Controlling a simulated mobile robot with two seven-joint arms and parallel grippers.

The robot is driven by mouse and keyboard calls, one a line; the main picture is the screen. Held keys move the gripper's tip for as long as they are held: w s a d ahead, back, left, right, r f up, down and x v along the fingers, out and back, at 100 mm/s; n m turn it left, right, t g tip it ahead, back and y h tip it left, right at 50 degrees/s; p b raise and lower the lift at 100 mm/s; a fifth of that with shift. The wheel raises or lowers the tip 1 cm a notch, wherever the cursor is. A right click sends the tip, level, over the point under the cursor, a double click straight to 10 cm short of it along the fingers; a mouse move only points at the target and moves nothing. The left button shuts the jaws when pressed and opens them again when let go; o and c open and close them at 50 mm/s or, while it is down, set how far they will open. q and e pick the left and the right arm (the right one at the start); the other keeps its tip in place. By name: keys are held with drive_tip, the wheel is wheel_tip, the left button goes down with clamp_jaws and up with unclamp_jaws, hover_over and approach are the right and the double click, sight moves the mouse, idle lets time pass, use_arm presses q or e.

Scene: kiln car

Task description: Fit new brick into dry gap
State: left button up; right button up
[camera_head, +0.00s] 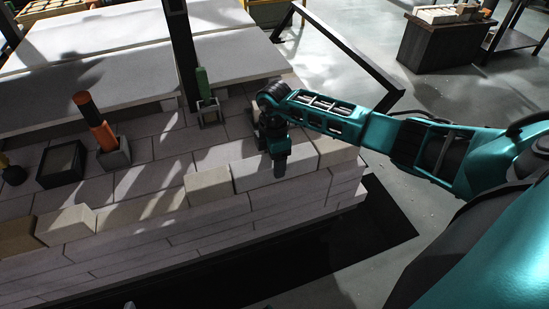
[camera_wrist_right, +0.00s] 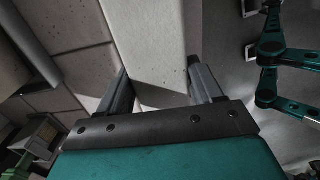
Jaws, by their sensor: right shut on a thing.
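A pale, whitish brick (camera_head: 249,173) is in the row along the front edge of the brick-topped car, between a shorter cream brick (camera_head: 208,186) on its left and another cream brick (camera_head: 337,151) on its right. My right gripper (camera_head: 279,168) points down onto it and is shut on it. In the right wrist view the brick (camera_wrist_right: 150,45) runs between the two fingers (camera_wrist_right: 160,90). I cannot tell if it rests fully on the course below. The gap itself is not visible under or around it. My left gripper is not in view.
A grey holder with an orange-and-black tool (camera_head: 103,130), a black open box (camera_head: 62,164) and a small holder with a green tool (camera_head: 204,86) stand on the deck. A dark post (camera_head: 180,50) rises behind. More cream bricks (camera_head: 66,223) lie at the front left.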

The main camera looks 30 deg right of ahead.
drive_tip(key=o, duration=1)
drive_tip(key=shift+r, duration=0.1)
drive_tip(key=o, duration=0.4)
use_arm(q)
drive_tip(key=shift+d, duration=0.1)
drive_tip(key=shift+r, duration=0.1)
use_arm(e)
drive_tip(key=shift+r+p, duration=0.3)
drive_tip(key=shift+p, duration=0.05)
drive_tip(key=shift+r+p, duration=2.65)
drive_tip(key=shift+r, duration=0.05)
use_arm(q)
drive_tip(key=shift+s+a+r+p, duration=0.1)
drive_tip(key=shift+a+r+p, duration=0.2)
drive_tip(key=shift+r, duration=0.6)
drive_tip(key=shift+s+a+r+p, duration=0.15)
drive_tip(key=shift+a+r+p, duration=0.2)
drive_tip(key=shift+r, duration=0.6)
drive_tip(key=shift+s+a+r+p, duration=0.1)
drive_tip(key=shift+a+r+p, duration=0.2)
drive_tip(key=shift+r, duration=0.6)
use_arm(e)
drive_tip(key=shift+r, duration=0.95)
